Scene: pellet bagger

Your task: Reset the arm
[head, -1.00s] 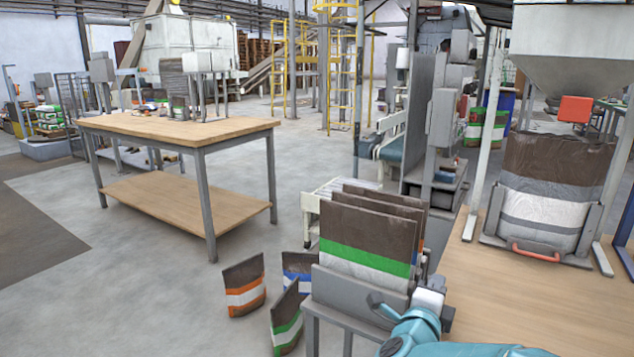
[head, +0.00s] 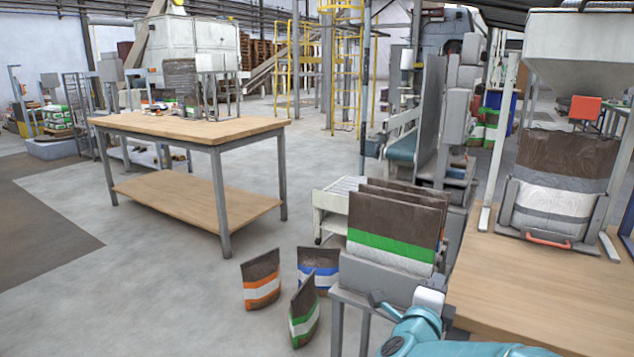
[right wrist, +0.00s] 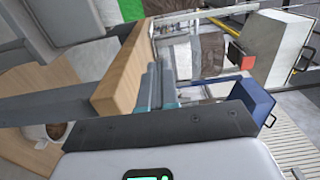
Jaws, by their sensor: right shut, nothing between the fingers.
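My right arm (head: 420,335) shows at the bottom of the head view, in front of the rack of bags. The right gripper (head: 380,302) is a small grey shape at its left end. In the right wrist view the fingers (right wrist: 160,85) are together, shut and empty, beside a wooden board edge in the picture. My left gripper is not in view.
A grey rack (head: 385,283) holds upright bags (head: 395,230) just beyond my right arm. Small bags (head: 262,280) stand on the floor. A wooden bench (head: 510,290) with a filled bag (head: 560,180) is at right.

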